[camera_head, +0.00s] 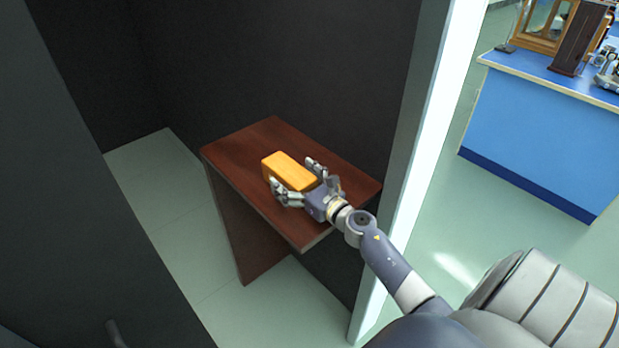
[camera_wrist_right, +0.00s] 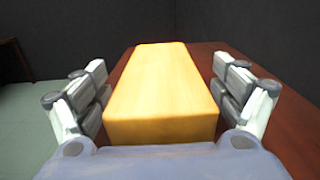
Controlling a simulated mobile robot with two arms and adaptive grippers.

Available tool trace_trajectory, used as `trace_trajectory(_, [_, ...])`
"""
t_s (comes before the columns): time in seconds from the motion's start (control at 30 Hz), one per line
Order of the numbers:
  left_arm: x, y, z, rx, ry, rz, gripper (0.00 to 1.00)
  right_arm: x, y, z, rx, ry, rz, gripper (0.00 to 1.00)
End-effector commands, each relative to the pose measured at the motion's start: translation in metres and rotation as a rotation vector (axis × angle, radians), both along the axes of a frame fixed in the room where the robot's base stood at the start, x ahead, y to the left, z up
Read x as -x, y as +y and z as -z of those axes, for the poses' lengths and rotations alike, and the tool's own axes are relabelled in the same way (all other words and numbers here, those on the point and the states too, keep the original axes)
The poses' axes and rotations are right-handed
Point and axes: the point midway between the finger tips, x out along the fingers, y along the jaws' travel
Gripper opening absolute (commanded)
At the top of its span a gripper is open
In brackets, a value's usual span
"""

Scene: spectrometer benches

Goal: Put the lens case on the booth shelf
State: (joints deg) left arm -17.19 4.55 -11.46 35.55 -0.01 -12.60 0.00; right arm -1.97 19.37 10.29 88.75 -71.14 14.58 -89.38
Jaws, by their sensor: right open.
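The lens case (camera_head: 289,171) is an orange-yellow block on the dark red-brown booth shelf (camera_head: 245,146). My right gripper (camera_head: 296,178) is open at the shelf, with one finger on each side of the case's near end. In the right wrist view the case (camera_wrist_right: 162,90) lies between the two fingers, with a narrow gap showing on each side, and its far end points away from me. The shelf (camera_wrist_right: 290,125) shows to the right of it there. The case appears to rest flat on the shelf. My left gripper is not in view.
Dark booth walls (camera_head: 300,65) stand behind and beside the shelf. A blue bench (camera_head: 545,130) with instruments stands outside at the right. The shelf's left part is bare.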

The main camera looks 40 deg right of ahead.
Motion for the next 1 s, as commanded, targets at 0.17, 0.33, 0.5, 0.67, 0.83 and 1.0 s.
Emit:
trace_trajectory(0.17, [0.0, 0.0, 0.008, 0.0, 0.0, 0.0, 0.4, 0.032, -0.002, 0.005, 0.002, 0.006, -0.001, 0.89])
trace_trajectory(0.33, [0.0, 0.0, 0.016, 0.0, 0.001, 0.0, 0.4, 0.067, -0.005, 0.006, 0.002, 0.006, 0.0, 0.89])
trace_trajectory(0.5, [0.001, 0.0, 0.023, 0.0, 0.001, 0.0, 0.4, 0.094, -0.007, 0.005, 0.0, 0.005, 0.001, 0.89])
trace_trajectory(0.67, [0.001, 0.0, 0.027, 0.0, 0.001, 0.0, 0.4, 0.11, -0.009, 0.004, 0.0, 0.003, 0.001, 0.89])
trace_trajectory(0.83, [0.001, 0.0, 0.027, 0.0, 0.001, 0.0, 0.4, 0.116, -0.009, 0.002, 0.0, 0.002, 0.0, 0.89])
trace_trajectory(1.0, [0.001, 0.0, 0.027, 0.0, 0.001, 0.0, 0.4, 0.116, -0.009, 0.002, 0.0, 0.002, 0.0, 0.89])
